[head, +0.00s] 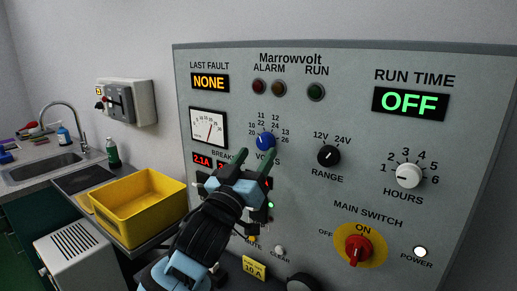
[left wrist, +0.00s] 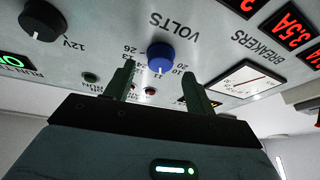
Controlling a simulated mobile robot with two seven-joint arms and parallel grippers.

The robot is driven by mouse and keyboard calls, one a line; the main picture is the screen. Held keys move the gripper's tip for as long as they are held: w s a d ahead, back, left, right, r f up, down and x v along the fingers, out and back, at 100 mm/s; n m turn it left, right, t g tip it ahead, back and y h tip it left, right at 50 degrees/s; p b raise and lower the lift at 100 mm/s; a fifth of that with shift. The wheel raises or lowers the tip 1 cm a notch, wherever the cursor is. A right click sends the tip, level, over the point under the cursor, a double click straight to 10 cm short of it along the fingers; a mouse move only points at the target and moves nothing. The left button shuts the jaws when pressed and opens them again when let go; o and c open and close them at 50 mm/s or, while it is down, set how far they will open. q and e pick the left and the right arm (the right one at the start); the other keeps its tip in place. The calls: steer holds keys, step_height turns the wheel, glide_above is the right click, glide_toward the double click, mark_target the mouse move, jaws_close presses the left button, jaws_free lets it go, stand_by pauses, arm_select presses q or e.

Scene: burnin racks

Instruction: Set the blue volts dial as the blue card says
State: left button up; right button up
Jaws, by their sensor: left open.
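The blue volts dial (head: 265,142) is on the grey panel, below small numbers and above the partly covered VOLTS label. In the left wrist view the dial (left wrist: 160,57) appears upside down, and its white mark seems to face the 11. My left gripper (head: 246,153) is open and empty, in front of the panel and just below and left of the dial in the head view. In the left wrist view its fingertips (left wrist: 158,80) are spread to either side of the dial's line, apart from it. I see no blue card. My right gripper is not in view.
The black range knob (head: 329,156), white hours knob (head: 408,176) and red main switch (head: 359,249) are right of the dial. A needle meter (head: 208,127) is to its left. A yellow 10 A card (head: 254,268) is low. A yellow bin (head: 140,213) stands left.

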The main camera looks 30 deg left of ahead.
mark_target(262, 145)
arm_select(q)
steer(key=shift+x, duration=1.5)
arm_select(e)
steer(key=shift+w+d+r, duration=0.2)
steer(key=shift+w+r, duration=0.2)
arm_select(q)
steer(key=c, duration=1)
steer(key=shift+m, duration=0.4)
steer(key=m+h, duration=0.1)
steer(key=m, duration=0.1)
steer(key=m+h, duration=0.2)
steer(key=shift+a+m, duration=0.2)
steer(key=shift+m, duration=0.2)
steer(key=shift+a+m+g+h, duration=0.1)
steer(key=shift+m+g+h, duration=0.1)
steer(key=shift+m+h, duration=0.75)
steer(key=shift+d+m+g+h, duration=0.1)
steer(key=shift+m+g+h, duration=0.15)
steer(key=shift+m, duration=1.35)
steer(key=shift+a+m+g+h, duration=0.15)
steer(key=shift+m+h, duration=0.55)
steer(key=shift+m, duration=0.55)
